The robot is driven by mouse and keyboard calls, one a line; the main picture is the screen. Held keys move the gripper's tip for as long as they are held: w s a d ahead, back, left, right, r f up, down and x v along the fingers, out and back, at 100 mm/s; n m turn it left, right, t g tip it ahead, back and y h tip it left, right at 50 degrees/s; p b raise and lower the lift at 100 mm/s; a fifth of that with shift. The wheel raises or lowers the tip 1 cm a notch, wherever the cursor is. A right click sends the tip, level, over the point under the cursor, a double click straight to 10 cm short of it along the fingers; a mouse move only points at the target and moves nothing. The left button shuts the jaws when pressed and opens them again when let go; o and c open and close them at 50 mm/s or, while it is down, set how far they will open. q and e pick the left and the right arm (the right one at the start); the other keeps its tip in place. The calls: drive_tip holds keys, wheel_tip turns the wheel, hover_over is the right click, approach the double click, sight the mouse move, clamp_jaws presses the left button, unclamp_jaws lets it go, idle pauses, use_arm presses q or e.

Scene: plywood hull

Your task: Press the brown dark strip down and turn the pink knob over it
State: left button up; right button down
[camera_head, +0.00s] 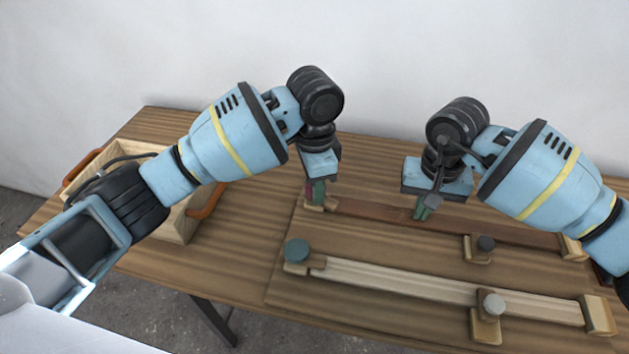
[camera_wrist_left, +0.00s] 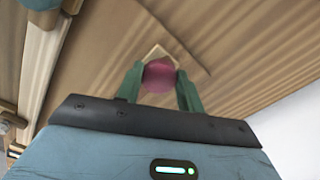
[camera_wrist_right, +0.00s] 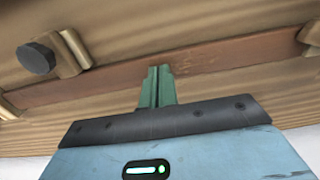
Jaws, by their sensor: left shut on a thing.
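The brown dark strip (camera_head: 380,212) lies along the back of the board, and it also crosses the right wrist view (camera_wrist_right: 225,58). The pink knob (camera_wrist_left: 158,78) sits on a small wooden piece near the strip's left end, mostly hidden by the fingers in the head view. My left gripper (camera_head: 316,193) is shut on the pink knob, with one green finger on each side of it. My right gripper (camera_head: 422,213) is shut and empty, its fingertips at the strip, seemingly touching it; it also shows in the right wrist view (camera_wrist_right: 157,72).
A pale strip (camera_head: 400,280) runs in front, with a teal knob (camera_head: 297,250) at its left and a grey knob (camera_head: 491,303) toward its right. A dark grey knob (camera_head: 486,243) stands on a wooden block beside the brown strip. A wooden box (camera_head: 178,226) stands left.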

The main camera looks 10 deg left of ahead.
use_arm(q)
drive_tip(key=shift+n, duration=0.3)
drive_tip(key=shift+n, duration=1.4)
drive_tip(key=o, duration=1.1)
drive_tip(key=shift+c, duration=0.2)
drive_tip(key=shift+r, duration=3.5)
use_arm(e)
drive_tip(key=shift+s+f, duration=0.1)
use_arm(q)
drive_tip(key=shift+r, duration=0.1)
drive_tip(key=shift+t, duration=0.3)
drive_tip(key=shift+r+p, duration=1.1)
drive_tip(key=shift+r, duration=1.4)
use_arm(e)
wheel_tip(320, 180, up, 7)
drive_tip(key=shift+r, duration=0.25)
